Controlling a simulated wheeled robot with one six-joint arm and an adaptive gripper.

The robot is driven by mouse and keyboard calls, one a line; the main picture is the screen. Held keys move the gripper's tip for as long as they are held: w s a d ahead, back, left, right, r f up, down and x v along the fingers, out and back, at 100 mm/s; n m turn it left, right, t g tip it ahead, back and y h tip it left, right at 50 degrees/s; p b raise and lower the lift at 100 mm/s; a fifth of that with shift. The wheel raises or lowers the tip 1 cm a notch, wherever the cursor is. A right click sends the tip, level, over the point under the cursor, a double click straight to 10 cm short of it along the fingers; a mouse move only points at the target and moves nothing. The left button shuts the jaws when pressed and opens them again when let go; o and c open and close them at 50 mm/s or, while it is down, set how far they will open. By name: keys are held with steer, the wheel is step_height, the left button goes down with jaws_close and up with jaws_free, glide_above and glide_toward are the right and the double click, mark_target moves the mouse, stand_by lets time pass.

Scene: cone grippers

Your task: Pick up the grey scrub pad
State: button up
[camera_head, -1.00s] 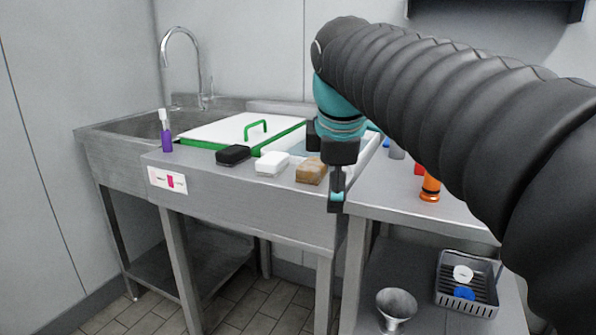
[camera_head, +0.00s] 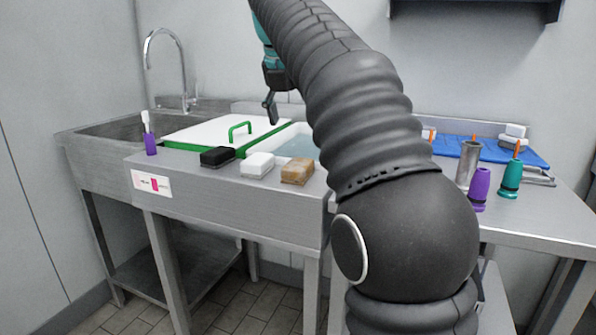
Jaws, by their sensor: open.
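Three block-shaped pads lie in a row on the front ledge of the sink counter: a black one (camera_head: 217,156), a white one (camera_head: 257,165) and a brown one (camera_head: 297,171). I cannot make out a clearly grey scrub pad among them. My gripper (camera_head: 271,112) is raised above the water-filled basin (camera_head: 297,146), behind the pads and apart from them. It is small and seen side-on, and it holds nothing that I can see. My arm hides part of the counter's right side.
A white board with a green handle (camera_head: 240,131) covers part of the basin. A purple bottle (camera_head: 150,143) stands left. On the right table are a blue mat (camera_head: 470,147), a metal cup (camera_head: 467,164), purple (camera_head: 479,188) and teal (camera_head: 511,180) handled tools, and pale blocks (camera_head: 514,136).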

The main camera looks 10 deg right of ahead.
mark_target(301, 160)
steer(key=x, duration=0.6)
steer(key=shift+w+f, duration=0.1)
steer(key=shift+b+x, duration=0.85)
steer(key=shift+x, duration=1.75)
steer(key=c, duration=0.9)
